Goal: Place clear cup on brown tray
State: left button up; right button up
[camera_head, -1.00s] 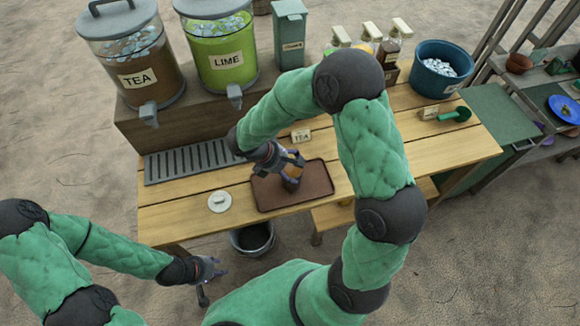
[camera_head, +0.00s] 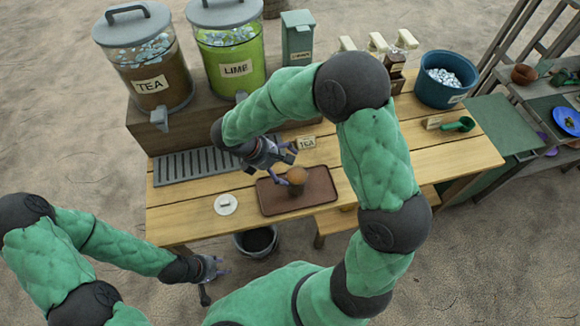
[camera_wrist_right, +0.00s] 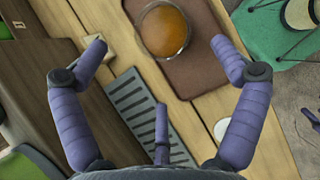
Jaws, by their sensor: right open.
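The clear cup (camera_head: 297,175), filled with brown-orange liquid, stands upright on the brown tray (camera_head: 318,184). In the right wrist view the cup (camera_wrist_right: 163,30) is seen from above, on the brown tray (camera_wrist_right: 205,75) near one edge. My right gripper (camera_head: 285,169) is open and empty, above and left of the cup in the head view.
A white lid (camera_head: 226,204) lies left of the tray. A grey drip grate (camera_head: 195,166) lies behind it, below the tea dispenser (camera_head: 146,75) and lime dispenser (camera_head: 228,60). A blue ice tub (camera_head: 445,80) is at the right.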

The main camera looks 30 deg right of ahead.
jog(key=v, duration=0.4)
jog(key=shift+p, duration=0.4)
